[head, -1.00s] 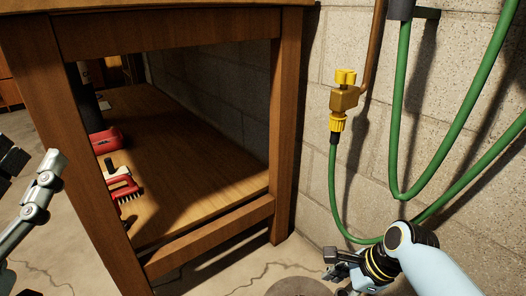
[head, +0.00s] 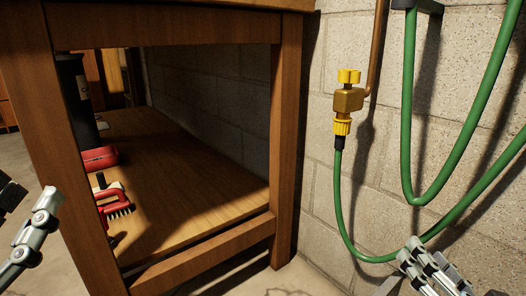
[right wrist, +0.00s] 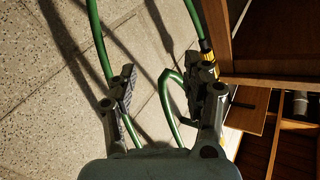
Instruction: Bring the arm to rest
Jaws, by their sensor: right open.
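My right gripper (head: 425,262) is at the lower right of the head view, in front of the wall and over the low part of the green hose. In the right wrist view its fingers (right wrist: 164,85) stand apart with nothing held; the hose (right wrist: 168,100) shows beyond them. Part of my left gripper (head: 38,225) shows at the left edge of the head view, beside the bench leg; its opening cannot be made out. The hose (head: 338,195) hangs from a brass tap (head: 348,100) with a yellow handle.
A wooden bench (head: 284,140) fills the middle left. Its lower shelf (head: 185,190) carries a red-handled brush (head: 115,203), a red object (head: 102,160) and a dark cylinder (head: 78,95). A block wall (head: 480,140) closes the right side. Clear floor (head: 290,280) shows below.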

